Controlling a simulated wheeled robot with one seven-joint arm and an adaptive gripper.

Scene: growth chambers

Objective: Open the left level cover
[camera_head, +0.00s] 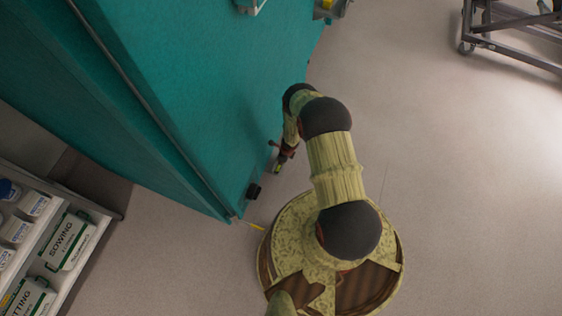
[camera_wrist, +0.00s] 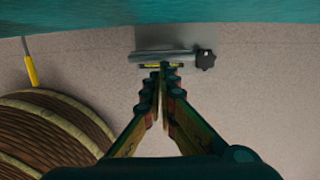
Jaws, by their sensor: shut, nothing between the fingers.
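A grey metal bar (camera_wrist: 160,56), which appears to be the level cover, lies across a small bracket below the teal chamber in the wrist view. A narrow yellow strip (camera_wrist: 150,66), probably the level, shows just under it. A black knob (camera_wrist: 205,59) is at the bar's right end. My gripper (camera_wrist: 162,72) is shut and empty, its fingertips at the middle of the strip and just below the bar. I cannot tell if they touch. In the head view my gripper (camera_head: 285,155) is small beside the chamber's lower side, partly hidden by my arm.
The teal chamber (camera_head: 200,90) fills the upper left. A black block (camera_head: 254,191) and a yellow-tipped piece (camera_head: 257,226) sit by its lower corner. A shelf with labelled boxes (camera_head: 70,240) stands lower left. A wheeled metal cart (camera_head: 505,35) is upper right; the floor between is clear.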

